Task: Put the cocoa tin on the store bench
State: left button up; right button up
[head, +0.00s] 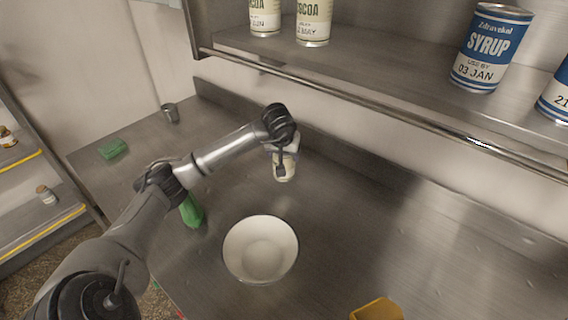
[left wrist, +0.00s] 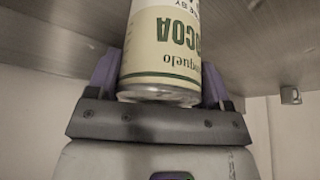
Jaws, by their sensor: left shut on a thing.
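The cocoa tin (left wrist: 163,55) is cream with green lettering and fills the middle of the left wrist view, between two purple fingers. In the head view the tin (head: 284,172) shows small below my left wrist, over the steel bench (head: 340,220). My left gripper (head: 285,152) is shut on it; it also shows in the left wrist view (left wrist: 160,82). I cannot tell whether the tin touches the bench. My right gripper is not in view.
A white bowl (head: 260,250), a green bottle (head: 191,211), a green sponge (head: 113,148), a metal cup (head: 170,112) and a yellow object (head: 377,310) are on the bench. A shelf (head: 370,75) above holds cocoa and syrup tins (head: 490,48). The bench's right side is clear.

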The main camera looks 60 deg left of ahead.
pick_arm(q)
notch_tip(320, 180, down, 4)
jog(key=shift+r+b, duration=0.15)
jog(key=shift+b, duration=0.2)
jog(key=shift+f, duration=0.2)
jog(key=o, duration=1.1)
jog(key=shift+r, duration=0.3)
jog(key=shift+p+v, duration=0.9)
jog(key=shift+v, duration=4.95)
